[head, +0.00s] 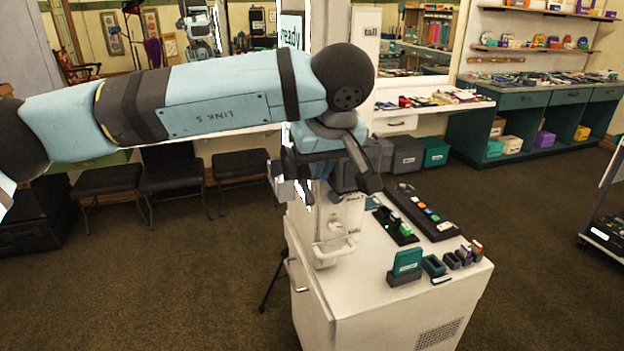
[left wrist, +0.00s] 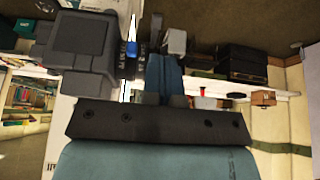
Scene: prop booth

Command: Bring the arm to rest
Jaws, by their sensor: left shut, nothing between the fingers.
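My left arm (head: 215,98) comes in from the left in the head view, blue and dark grey, and stretches almost level across the upper middle. Its wrist bends down at the right end. My left gripper (head: 293,190) hangs below the wrist, shut and empty, in front of the back left part of a white cabinet (head: 385,310) as seen from here. I cannot tell how close it is to the cabinet. In the left wrist view my own blue and dark arm parts fill the lower middle. My right gripper is in neither view.
On the cabinet top stand a teal card in a dark holder (head: 407,264), a long dark tray (head: 422,214) and several small items. Dark stools (head: 240,166) line the wall behind. A stocked counter (head: 540,100) is at the back right. The carpet at front left is clear.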

